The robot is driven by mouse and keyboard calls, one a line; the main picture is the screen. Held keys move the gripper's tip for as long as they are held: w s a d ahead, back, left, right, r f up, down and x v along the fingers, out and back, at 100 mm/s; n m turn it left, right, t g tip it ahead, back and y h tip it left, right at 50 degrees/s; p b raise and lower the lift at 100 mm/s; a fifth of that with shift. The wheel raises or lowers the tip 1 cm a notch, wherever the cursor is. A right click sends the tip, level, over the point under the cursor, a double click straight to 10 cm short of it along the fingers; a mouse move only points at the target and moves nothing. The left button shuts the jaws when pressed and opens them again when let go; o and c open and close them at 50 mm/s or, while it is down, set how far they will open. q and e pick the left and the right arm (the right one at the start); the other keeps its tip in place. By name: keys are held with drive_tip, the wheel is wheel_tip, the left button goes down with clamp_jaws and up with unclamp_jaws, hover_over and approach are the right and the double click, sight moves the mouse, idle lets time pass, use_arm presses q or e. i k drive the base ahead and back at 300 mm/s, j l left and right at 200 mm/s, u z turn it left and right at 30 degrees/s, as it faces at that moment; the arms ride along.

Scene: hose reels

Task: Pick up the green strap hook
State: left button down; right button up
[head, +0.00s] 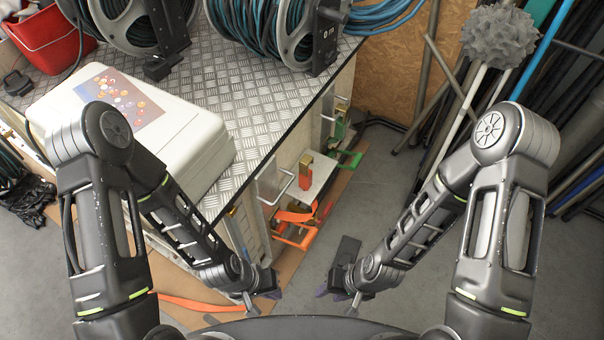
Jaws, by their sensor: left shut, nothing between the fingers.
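A green strap hook (351,160) shows low beside the cabinet's side, behind the small orange-topped metal parts; part of it is hidden. It is small in the view. My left gripper (268,291) is at the lower middle, nearer to me than the hook and apart from it. It is shut and empty. My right gripper (335,287) is right of the left one, also below the hook in the picture and apart from it. Its fingers are dark and partly hidden, so its opening cannot be told.
An orange hook and strap (298,234) lies nearer along the cabinet's side. The metal-topped bench (262,112) holds hose reels (285,30) and a white case (180,135). Poles and pipes (440,130) lean at the right. Grey floor (375,190) is clear between them.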

sight(341, 123)
drive_tip(key=z, duration=1.6)
drive_tip(key=i+j, duration=0.75)
